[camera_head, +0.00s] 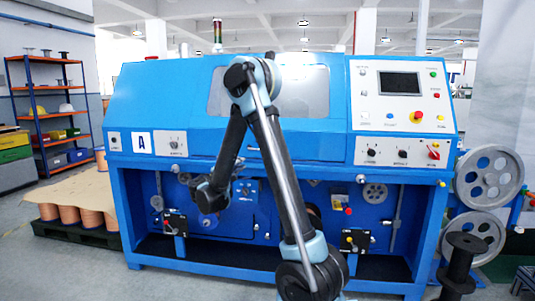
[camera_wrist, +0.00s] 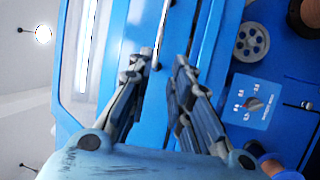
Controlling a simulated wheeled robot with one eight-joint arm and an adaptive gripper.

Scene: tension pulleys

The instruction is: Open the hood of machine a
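A thin metal handle bar (camera_wrist: 162,30) runs into the gap between the fingertips; contact cannot be told. My arm covers part of the hood and front in the head view, and my fingers are not clear there.
A control panel (camera_head: 402,105) with screen and buttons is right of the hood. Switch knobs (camera_head: 403,153) sit below it, and a lower panel with a switch (camera_wrist: 250,103) shows beside my fingers. Large grey pulleys (camera_head: 489,177) stand at the right, copper spools (camera_head: 70,215) at the left.

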